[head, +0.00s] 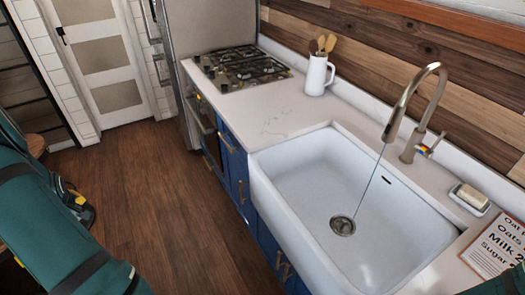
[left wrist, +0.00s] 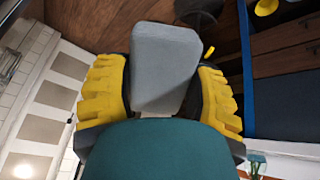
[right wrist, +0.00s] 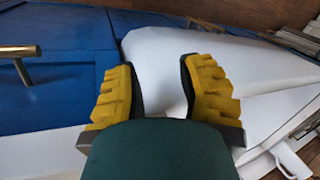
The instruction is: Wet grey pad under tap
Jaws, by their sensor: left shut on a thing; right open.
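The grey pad (left wrist: 165,65) is between the yellow-padded fingers of my left gripper (left wrist: 165,85), which is shut on it. In the head view the left gripper (head: 80,205) is low at the left, over the wooden floor and away from the sink; the pad cannot be made out there. The tap (head: 420,95) arches over the white sink (head: 300,190). A thin stream of water (head: 371,183) falls from its spout to the drain (head: 342,226). My right gripper (right wrist: 160,85) is open and empty, near the blue cabinet fronts and the white sink front.
A soap dish (head: 468,198) and a printed list (head: 497,245) lie right of the sink. A white jug with wooden utensils (head: 318,75) and a gas hob (head: 240,67) stand farther back. Cabinet handles (head: 283,265) stick out below the counter. The floor (head: 150,195) is clear.

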